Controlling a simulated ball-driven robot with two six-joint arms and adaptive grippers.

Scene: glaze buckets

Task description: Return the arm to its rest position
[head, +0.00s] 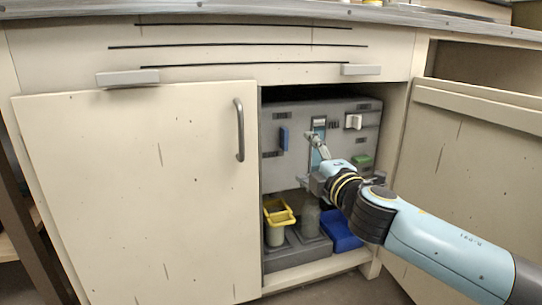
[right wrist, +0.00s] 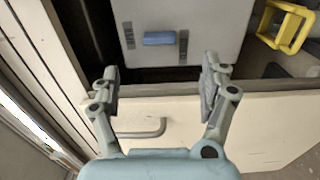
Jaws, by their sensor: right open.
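My right arm reaches in from the lower right in the head view. My right gripper (head: 309,160) is in front of the open cabinet bay, before the grey panel (head: 295,110). In the right wrist view my right gripper (right wrist: 158,80) has its fingers spread wide with nothing between them. Beyond the fingers is a pale panel face with a blue handle (right wrist: 158,38). My left gripper is not in view.
The left cabinet door (head: 130,190) hides the bay's left side. The open right door (head: 465,170) stands near my arm.

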